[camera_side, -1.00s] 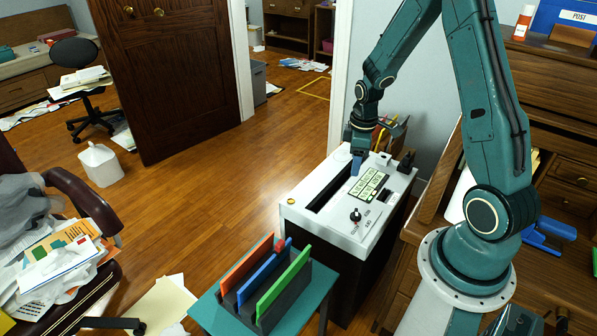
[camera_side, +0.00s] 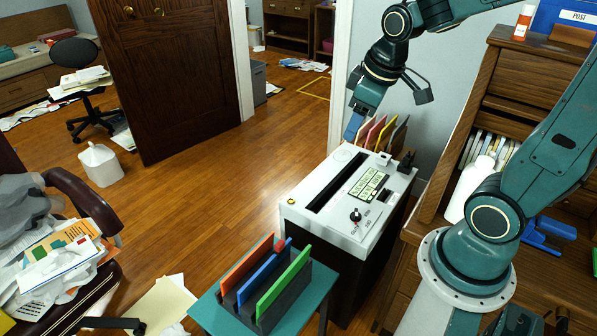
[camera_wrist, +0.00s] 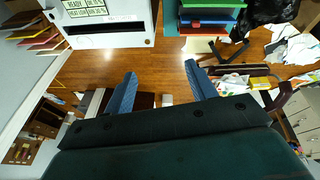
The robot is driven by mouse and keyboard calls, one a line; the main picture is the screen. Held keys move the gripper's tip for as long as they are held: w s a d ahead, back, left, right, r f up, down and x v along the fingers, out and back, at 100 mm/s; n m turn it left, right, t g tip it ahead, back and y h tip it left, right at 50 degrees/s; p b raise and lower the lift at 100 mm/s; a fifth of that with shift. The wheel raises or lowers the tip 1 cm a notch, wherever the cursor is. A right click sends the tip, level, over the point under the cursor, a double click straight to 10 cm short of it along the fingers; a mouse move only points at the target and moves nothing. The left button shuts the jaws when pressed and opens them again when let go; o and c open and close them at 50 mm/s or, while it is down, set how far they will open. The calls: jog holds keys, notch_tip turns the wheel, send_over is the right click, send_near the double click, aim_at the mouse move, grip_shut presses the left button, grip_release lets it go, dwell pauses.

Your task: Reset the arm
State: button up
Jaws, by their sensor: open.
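My gripper (camera_side: 357,122) is raised above the back left corner of the white shredder (camera_side: 318,217) and apart from it. In the wrist view my gripper (camera_wrist: 161,90) has its two blue fingers spread wide, with nothing between them but the floor farther off. The shredder's top shows a dark slot, a pale green label panel and a black knob; its white edge also shows at the top of the wrist view (camera_wrist: 108,38). My teal arm reaches in from the right and folds back above the desk.
A rack with orange, blue and green folders (camera_side: 266,280) stands on a teal table in front of the shredder. Several coloured folders (camera_side: 384,131) stand behind the shredder. A wooden desk (camera_side: 520,85) with a white bottle (camera_side: 472,190) is at the right. Open floor (camera_side: 215,190) lies left.

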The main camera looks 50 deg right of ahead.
jog(key=s+a+r+m+t, duration=0.2)
jog(key=s+a+r, duration=0.3)
jog(key=s, duration=0.5)
jog(key=shift+s+a+r+y, duration=0.25)
jog(key=shift+a+y, duration=0.15)
jog(key=shift+a, duration=0.25)
